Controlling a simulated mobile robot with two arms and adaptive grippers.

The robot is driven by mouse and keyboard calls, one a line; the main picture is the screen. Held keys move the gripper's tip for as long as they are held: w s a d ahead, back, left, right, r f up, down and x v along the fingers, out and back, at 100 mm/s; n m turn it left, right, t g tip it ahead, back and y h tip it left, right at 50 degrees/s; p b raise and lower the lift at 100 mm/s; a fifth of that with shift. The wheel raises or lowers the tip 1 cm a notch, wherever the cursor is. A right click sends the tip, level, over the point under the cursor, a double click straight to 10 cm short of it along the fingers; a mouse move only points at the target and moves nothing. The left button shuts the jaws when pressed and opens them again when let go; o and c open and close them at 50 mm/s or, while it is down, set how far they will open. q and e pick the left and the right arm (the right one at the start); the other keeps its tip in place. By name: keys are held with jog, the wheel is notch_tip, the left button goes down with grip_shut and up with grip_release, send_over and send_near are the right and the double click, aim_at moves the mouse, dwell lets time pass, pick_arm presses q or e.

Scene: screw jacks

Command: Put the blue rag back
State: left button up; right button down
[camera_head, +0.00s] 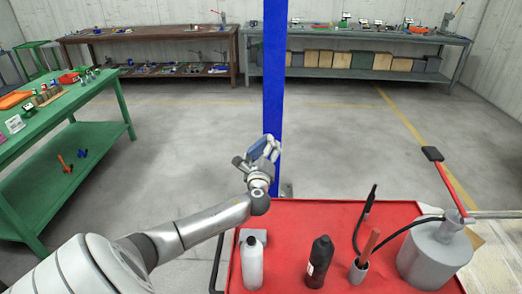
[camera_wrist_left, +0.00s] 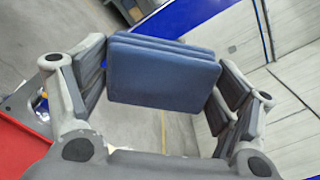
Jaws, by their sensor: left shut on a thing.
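The blue rag (camera_wrist_left: 160,75) is a folded, dark blue stack that fills the middle of the left wrist view. My left gripper (camera_wrist_left: 160,95) is shut on it, with a finger on each side. In the head view the rag (camera_head: 257,149) shows small and dark blue in my left gripper (camera_head: 259,158), held in the air in front of the blue post, above the far edge of the red tray table. The rag looks clear of any surface. My right gripper is not in view.
The red table (camera_head: 300,225) carries a grey-white bottle (camera_head: 251,262), a dark bottle (camera_head: 319,262), a cup with a red-handled tool (camera_head: 364,262) and a grey can (camera_head: 436,253). The blue post (camera_head: 274,80) stands behind. A green workbench (camera_head: 75,110) is at left; open floor lies between.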

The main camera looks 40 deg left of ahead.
pick_arm(q)
jog(key=s+d+m+t+h, duration=0.1)
jog(key=s+d+m+h, duration=0.1)
jog(key=s+d, duration=0.5)
jog(key=s+d+r+m+t+h, duration=0.1)
jog(key=s+d+m+h, duration=0.2)
jog(key=d, duration=1.1)
jog(key=s+d+m+t+h, duration=0.2)
jog(key=s+d+h, duration=0.4)
jog(key=s+d, duration=0.5)
jog(key=shift+s+d+r+m, duration=0.15)
jog(key=shift+s+r+m, duration=0.25)
jog(key=shift+s, duration=0.65)
